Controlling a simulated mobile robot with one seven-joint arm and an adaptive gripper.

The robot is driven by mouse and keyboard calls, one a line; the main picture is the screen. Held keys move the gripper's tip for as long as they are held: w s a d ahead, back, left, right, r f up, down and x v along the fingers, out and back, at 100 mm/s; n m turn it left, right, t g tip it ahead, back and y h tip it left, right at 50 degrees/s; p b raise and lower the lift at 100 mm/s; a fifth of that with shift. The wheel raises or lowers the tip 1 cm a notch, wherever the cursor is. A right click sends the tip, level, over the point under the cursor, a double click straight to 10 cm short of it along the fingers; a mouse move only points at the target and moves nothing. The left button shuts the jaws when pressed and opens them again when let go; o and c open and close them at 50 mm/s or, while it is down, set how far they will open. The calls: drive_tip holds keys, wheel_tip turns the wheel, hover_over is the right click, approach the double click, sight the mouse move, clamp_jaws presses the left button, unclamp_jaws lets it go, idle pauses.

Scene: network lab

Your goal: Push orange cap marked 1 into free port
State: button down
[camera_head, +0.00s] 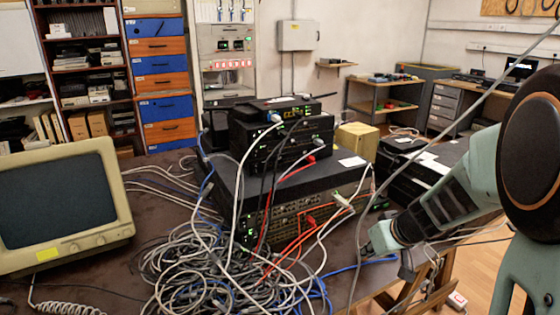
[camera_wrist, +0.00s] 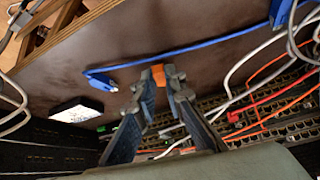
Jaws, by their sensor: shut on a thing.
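My gripper (camera_wrist: 158,82) is shut on a small orange cap (camera_wrist: 158,73), which sits between its fingertips in the wrist view. Any mark on the cap is too small to read. In the head view my gripper (camera_head: 378,240) hangs at the right of the large rack switch (camera_head: 290,212), apart from its front, and the cap cannot be made out. The switch's rows of ports (camera_wrist: 285,128) show at the right of the wrist view, with orange, red and grey cables plugged in. I cannot tell which port is free.
A blue cable (camera_wrist: 190,51) with a loose plug lies on the brown table just beyond my fingertips. A tangle of grey cables (camera_head: 200,270) covers the table in front of the switch. Smaller black devices (camera_head: 270,140) are stacked on it. A beige monitor (camera_head: 60,205) stands at left.

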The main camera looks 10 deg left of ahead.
drive_tip(key=shift+r+p, duration=1.2)
drive_tip(key=shift+r, duration=0.8)
drive_tip(key=c, duration=2.7)
unclamp_jaws()
clamp_jaws()
